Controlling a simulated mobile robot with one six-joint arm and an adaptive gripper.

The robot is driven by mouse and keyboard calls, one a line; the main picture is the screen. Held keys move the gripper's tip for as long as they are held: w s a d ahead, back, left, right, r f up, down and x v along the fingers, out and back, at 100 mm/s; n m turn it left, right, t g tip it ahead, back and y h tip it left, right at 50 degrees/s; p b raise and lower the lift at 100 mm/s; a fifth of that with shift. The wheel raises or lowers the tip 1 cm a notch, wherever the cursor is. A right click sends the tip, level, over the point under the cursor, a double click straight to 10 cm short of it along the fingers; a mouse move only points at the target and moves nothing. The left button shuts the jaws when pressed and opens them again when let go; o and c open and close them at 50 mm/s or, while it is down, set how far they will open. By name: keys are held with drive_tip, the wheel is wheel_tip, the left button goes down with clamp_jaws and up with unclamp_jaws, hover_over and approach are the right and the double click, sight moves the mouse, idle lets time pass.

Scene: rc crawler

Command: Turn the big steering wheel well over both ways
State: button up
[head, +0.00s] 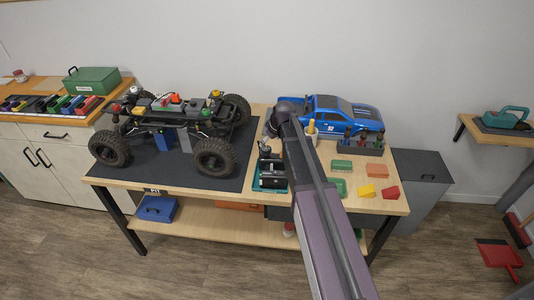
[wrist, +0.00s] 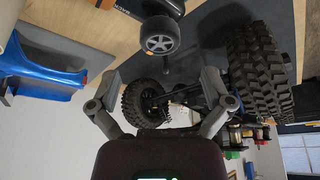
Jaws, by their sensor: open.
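A black wheel with grey spokes (wrist: 160,37) shows in the wrist view, beyond my fingertips and apart from them. It appears to be the steering wheel of the dark handheld controller, which stands on a teal base (head: 271,184) at the front middle of the bench in the head view. My gripper (wrist: 160,80) is open and empty, with its two fingers spread wide. In the head view my own arm hides the gripper. The crawler chassis (head: 165,115) stands on the dark mat to the left, and its knobbly tyre (wrist: 262,65) shows large in the wrist view.
The blue car body (head: 340,110) lies at the back right of the bench, behind a tool rack (head: 360,143). Coloured trays and blocks (head: 367,191) lie at the front right. The dark mat (head: 150,178) is bare in front of the chassis.

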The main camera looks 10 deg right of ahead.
sight(266, 149)
drive_tip(key=shift+b+x, duration=2.5)
drive_tip(key=shift+x, duration=0.5)
drive_tip(key=c, duration=1.2)
